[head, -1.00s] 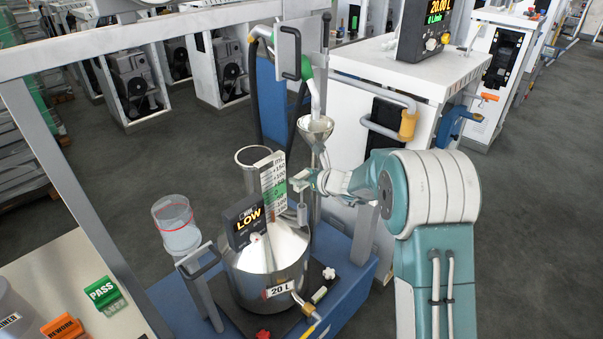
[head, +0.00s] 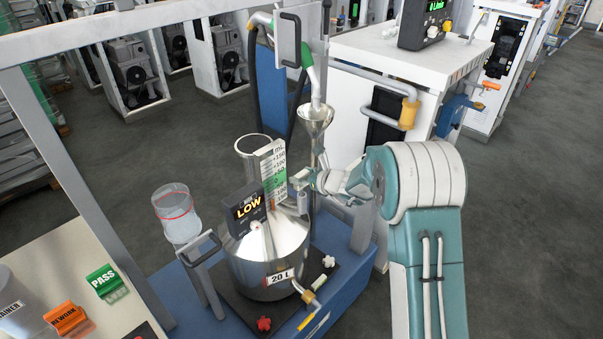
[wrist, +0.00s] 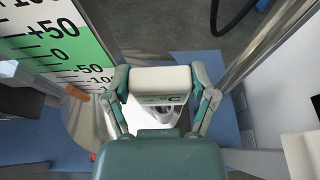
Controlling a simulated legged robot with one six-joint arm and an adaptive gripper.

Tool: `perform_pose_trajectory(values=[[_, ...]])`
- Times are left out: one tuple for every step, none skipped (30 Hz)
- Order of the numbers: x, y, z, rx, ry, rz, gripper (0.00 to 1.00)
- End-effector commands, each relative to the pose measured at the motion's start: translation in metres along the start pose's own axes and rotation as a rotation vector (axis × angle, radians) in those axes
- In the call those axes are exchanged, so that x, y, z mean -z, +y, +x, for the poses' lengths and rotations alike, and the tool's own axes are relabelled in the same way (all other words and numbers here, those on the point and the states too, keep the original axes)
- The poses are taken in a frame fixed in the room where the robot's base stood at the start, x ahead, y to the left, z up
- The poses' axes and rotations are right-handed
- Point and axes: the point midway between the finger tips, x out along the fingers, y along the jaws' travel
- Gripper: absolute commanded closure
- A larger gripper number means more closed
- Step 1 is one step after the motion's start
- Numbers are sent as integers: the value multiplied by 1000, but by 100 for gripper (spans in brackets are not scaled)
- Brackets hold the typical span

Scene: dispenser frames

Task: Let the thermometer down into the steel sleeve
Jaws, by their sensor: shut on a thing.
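The thermometer has a white block head marked °C (wrist: 158,86) in the wrist view. My gripper (wrist: 162,95) is shut on this head, one finger on each side. In the head view, my gripper (head: 299,181) is over the right side of the steel vessel (head: 266,250), just right of the scale plate. A small grey upright piece (head: 302,202) shows under my gripper; I cannot tell whether it is the steel sleeve or part of the thermometer. The thermometer's lower end is hidden under its head in the wrist view.
The scale plate (head: 273,172) and LOW display (head: 246,211) stand close left of my gripper. A steel funnel (head: 316,118) on a tube rises close behind. A white cabinet (head: 375,70) stands behind right.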

Motion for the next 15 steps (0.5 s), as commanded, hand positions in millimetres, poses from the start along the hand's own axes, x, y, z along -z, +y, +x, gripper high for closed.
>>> perform_pose_trajectory(values=[[1, 0, 0, 0, 0, 0, 74], [1, 0, 0, 0, 0, 0, 74], [1, 0, 0, 0, -1, 0, 74], [1, 0, 0, 0, -1, 0, 74], [1, 0, 1, 0, -1, 0, 74], [2, 0, 1, 0, -1, 0, 74], [2, 0, 1, 0, -1, 0, 74], [1, 0, 1, 0, -1, 0, 74], [1, 0, 1, 0, -1, 0, 74], [2, 0, 1, 0, -1, 0, 74], [2, 0, 1, 0, 0, 0, 74], [2, 0, 1, 0, 0, 0, 9], [2, 0, 1, 0, 0, 0, 0], [2, 0, 1, 0, 0, 0, 0], [2, 0, 1, 0, 0, 0, 0]])
